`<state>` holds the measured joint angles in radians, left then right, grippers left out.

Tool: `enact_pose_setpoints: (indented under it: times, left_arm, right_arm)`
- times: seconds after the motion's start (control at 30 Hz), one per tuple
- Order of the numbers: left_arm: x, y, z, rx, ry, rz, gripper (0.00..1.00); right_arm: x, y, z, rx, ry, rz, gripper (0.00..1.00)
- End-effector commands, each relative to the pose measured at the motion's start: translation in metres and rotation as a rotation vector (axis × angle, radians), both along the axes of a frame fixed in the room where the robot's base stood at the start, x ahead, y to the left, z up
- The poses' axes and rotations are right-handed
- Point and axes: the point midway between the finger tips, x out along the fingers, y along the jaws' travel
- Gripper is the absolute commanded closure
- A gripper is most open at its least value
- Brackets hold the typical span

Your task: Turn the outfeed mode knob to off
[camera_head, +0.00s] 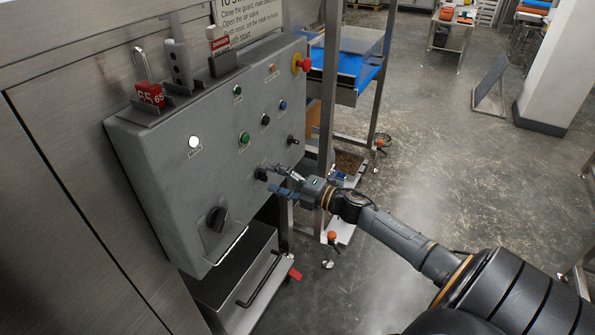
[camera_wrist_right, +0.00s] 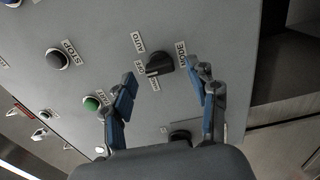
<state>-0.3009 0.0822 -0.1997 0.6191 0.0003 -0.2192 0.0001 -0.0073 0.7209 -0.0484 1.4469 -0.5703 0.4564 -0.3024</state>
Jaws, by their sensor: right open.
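A black mode knob (camera_head: 261,174) is on the lower part of the grey control panel (camera_head: 165,170). The exact pointer position is hard to tell. My right gripper (camera_head: 284,182) is just in front of the knob. In the right wrist view the gripper (camera_wrist_right: 161,84) is open, with one finger on each side of the knob and visible gaps. My left gripper is not in view.
A green button (camera_wrist_right: 92,103) and a black STOP button (camera_wrist_right: 57,60) are near the left finger. Another black knob (camera_head: 292,140) is up and right. A large rotary switch (camera_head: 215,218) is lower left. A red emergency button (camera_head: 302,64) projects at the top right.

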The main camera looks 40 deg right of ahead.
Motion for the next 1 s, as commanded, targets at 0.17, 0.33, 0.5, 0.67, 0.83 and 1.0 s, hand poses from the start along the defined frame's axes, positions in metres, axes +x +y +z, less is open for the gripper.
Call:
enact_pose_setpoints:
  times: [0.17, 0.33, 0.5, 0.67, 0.83, 1.0]
  left_arm:
    - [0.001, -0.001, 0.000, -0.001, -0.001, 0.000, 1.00]
    - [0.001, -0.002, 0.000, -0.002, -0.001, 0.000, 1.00]
    - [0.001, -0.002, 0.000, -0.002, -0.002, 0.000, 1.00]
    - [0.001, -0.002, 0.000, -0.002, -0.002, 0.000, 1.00]
    - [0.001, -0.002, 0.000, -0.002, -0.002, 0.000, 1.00]
    - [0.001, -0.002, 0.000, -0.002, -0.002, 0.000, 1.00]
  right_arm:
    - [-0.036, -0.014, -0.002, -0.001, 0.005, 0.000, 0.42]
    - [-0.065, -0.027, -0.001, 0.000, 0.003, 0.000, 0.42]
    - [-0.083, -0.035, -0.001, 0.000, 0.001, -0.001, 0.42]
    - [-0.090, -0.038, 0.000, 0.000, 0.000, -0.001, 0.42]
    - [-0.090, -0.038, 0.000, 0.000, 0.000, -0.001, 0.42]
    - [-0.090, -0.038, 0.000, 0.000, 0.000, -0.001, 0.42]
